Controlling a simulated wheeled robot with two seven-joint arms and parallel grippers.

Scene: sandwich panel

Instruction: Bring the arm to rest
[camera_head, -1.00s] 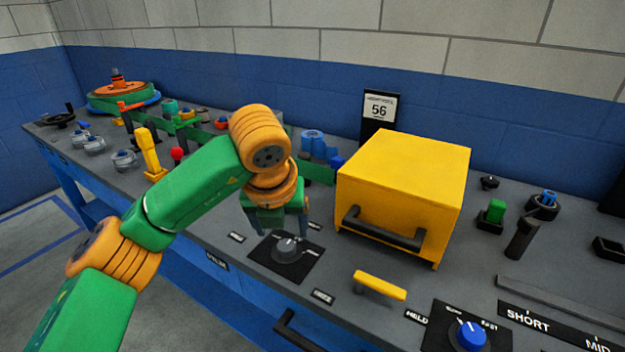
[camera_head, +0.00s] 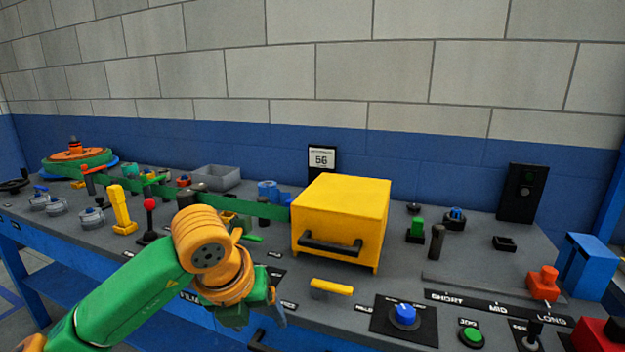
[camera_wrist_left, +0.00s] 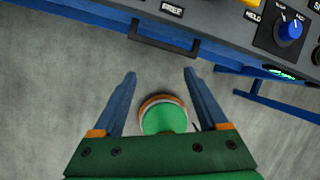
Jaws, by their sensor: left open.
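My left arm, green with orange joints, comes in from the lower left in the head view. Its left gripper (camera_head: 257,312) hangs low at the front edge of the bench (camera_head: 470,277), left of and below the yellow box (camera_head: 345,208). In the left wrist view the two blue fingers (camera_wrist_left: 160,85) are spread apart with nothing between them, over the grey floor (camera_wrist_left: 60,75). A green and orange round part, probably my own, shows below them. The dark drawer handle (camera_wrist_left: 163,38) lies just beyond the fingertips. My right gripper is not in view.
A yellow bar handle (camera_head: 331,288), a blue knob (camera_head: 404,314) and a green button (camera_head: 471,335) sit right of the gripper. A red-balled lever (camera_head: 150,206) and a yellow lever (camera_head: 122,208) stand left, behind the arm. Open floor lies before the bench.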

